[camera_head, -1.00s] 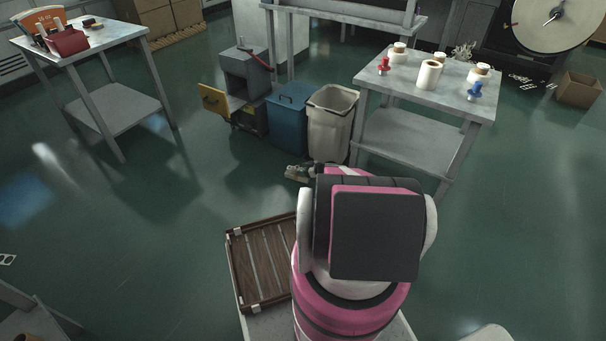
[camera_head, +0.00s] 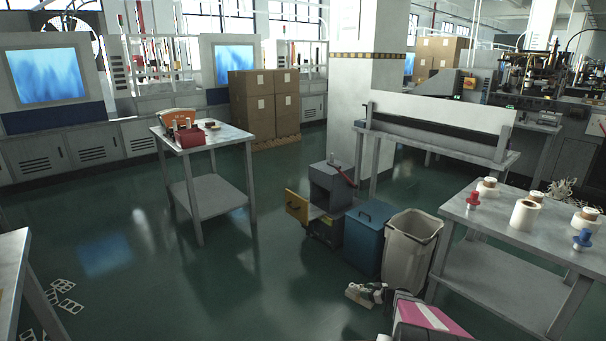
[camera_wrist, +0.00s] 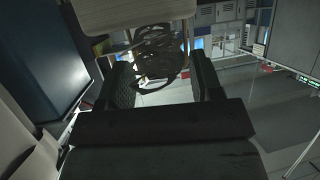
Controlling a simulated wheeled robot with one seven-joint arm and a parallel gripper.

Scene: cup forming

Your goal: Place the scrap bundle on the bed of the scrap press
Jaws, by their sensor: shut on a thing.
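My gripper (camera_wrist: 163,88) is shut on the scrap bundle (camera_wrist: 150,55), a dark tangle of thin loops between the two fingers in the wrist view.
The blue bin (camera_head: 370,236) and the pale waste bin (camera_head: 411,248) stand right of the press. A table (camera_head: 470,218) with rolls and pins is at the right. Another table (camera_head: 222,137) with a red box is at the left. The floor between is open.

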